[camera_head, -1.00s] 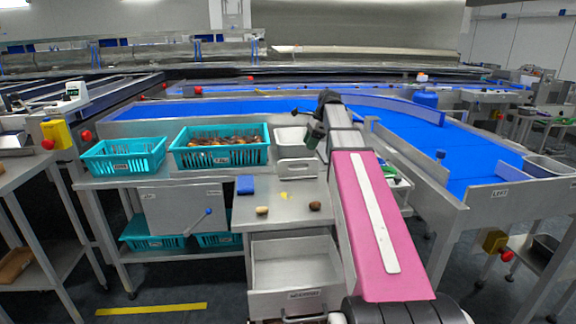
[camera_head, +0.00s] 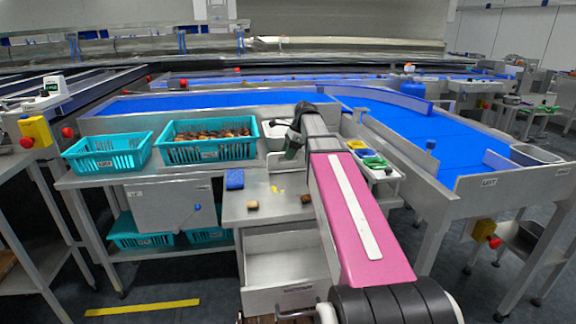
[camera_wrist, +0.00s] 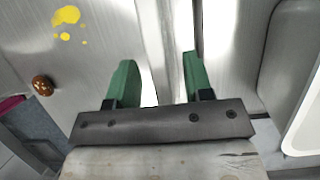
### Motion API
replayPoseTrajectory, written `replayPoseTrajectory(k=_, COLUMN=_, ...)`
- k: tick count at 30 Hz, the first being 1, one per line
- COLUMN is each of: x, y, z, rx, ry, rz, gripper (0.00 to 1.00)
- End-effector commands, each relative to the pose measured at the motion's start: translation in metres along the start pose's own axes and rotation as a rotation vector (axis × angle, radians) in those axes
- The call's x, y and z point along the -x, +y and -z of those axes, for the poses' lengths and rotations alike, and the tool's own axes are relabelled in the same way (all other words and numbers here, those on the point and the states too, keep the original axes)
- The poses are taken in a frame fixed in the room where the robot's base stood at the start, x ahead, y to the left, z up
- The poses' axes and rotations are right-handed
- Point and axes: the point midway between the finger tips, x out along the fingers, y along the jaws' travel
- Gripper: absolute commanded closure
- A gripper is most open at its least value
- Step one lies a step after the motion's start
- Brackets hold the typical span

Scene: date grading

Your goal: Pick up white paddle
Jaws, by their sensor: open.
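My gripper (camera_head: 293,143) is over the right side of the steel work table, near its back edge. In the wrist view its two green fingers (camera_wrist: 158,85) are spread apart with nothing clearly held. Bright white strips show between and beyond the fingers; I cannot tell whether they are part of the white paddle or reflections on steel. No paddle can be made out for certain in the head view, where my arm covers part of the table.
A blue block (camera_head: 235,179) sits behind. Teal crates (camera_head: 210,152) stand left.

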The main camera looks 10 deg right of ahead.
Motion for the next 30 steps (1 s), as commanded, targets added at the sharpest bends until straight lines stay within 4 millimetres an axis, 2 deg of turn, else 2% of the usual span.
replayPoseTrajectory(k=1, x=-0.009, y=0.001, z=0.000, rx=0.000, ry=0.000, rz=-0.003, gripper=0.53)
replayPoseTrajectory(k=5, x=-0.022, y=0.000, z=0.000, rx=0.000, ry=0.000, rz=-0.001, gripper=0.53)
replayPoseTrajectory(k=12, x=-0.024, y=0.000, z=0.000, rx=0.000, ry=0.000, rz=0.000, gripper=0.53)
replayPoseTrajectory(k=16, x=-0.024, y=0.000, z=0.000, rx=0.000, ry=0.000, rz=0.000, gripper=0.95)
replayPoseTrajectory(k=17, x=-0.024, y=0.000, z=0.000, rx=0.000, ry=0.000, rz=0.000, gripper=1.00)
replayPoseTrajectory(k=30, x=-0.020, y=0.000, z=-0.002, rx=0.000, ry=0.000, rz=0.001, gripper=1.00)
